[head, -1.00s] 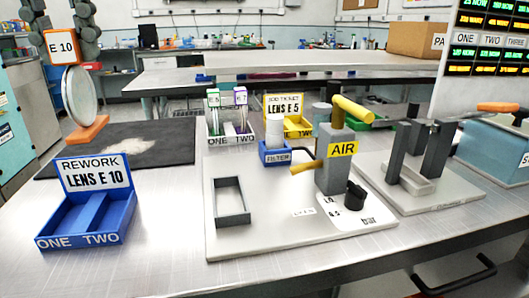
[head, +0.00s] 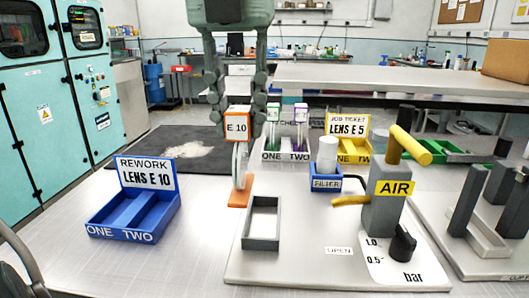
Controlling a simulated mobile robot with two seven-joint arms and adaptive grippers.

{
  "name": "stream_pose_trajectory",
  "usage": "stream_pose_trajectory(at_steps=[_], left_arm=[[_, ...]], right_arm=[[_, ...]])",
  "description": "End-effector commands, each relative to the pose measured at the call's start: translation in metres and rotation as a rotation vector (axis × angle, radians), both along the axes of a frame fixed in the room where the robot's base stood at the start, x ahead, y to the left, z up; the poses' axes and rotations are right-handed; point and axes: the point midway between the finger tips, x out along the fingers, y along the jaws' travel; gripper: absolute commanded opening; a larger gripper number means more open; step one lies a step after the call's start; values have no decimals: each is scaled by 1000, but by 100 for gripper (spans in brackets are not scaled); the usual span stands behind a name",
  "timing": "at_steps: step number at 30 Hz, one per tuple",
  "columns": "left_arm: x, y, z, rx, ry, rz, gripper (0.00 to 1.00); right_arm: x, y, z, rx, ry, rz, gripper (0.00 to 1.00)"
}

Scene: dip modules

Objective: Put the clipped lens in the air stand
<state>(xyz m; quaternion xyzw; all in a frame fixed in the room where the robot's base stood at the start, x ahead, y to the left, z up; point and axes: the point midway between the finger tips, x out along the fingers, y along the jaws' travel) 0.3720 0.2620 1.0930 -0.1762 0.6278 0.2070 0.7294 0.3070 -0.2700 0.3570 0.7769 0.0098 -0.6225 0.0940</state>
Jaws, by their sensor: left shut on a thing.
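My left gripper (head: 238,105) comes down from the top of the head view. It is shut on the orange block marked E 10 (head: 237,127), the top of the clipped lens. The round lens (head: 237,165) hangs below it, seen nearly edge-on, with an orange foot (head: 240,193) at the bottom. The air stand (head: 330,262) is a pale plate with a grey open-topped frame (head: 262,224), a grey post labelled AIR (head: 390,215) and a yellow nozzle (head: 350,201). The lens is just behind and left of the empty frame. My right gripper is not in view.
A blue REWORK tray (head: 130,237) labelled LENS E 10 stands at left, empty. A blue FILTER holder (head: 325,183), a white rack (head: 284,156) and a yellow JOB TICKET tray (head: 345,150) stand behind the plate. A grey fixture (head: 490,235) is at right.

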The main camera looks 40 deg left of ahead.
Motion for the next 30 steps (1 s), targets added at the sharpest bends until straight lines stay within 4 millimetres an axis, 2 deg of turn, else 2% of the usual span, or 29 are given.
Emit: stream_pose_trajectory(at_steps=[3,6,11,18,30], left_arm=[[12,-15,-11,3,3,0,0],[17,-21,-16,1,0,-1,0],[18,-24,-26,-1,0,-1,0],[18,-23,-57,-1,0,0,0],[18,-23,-59,-1,-3,1,0]], right_arm=[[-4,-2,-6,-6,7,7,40],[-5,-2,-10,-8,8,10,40],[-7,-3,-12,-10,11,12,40],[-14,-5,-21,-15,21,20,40],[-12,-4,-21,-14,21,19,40]])
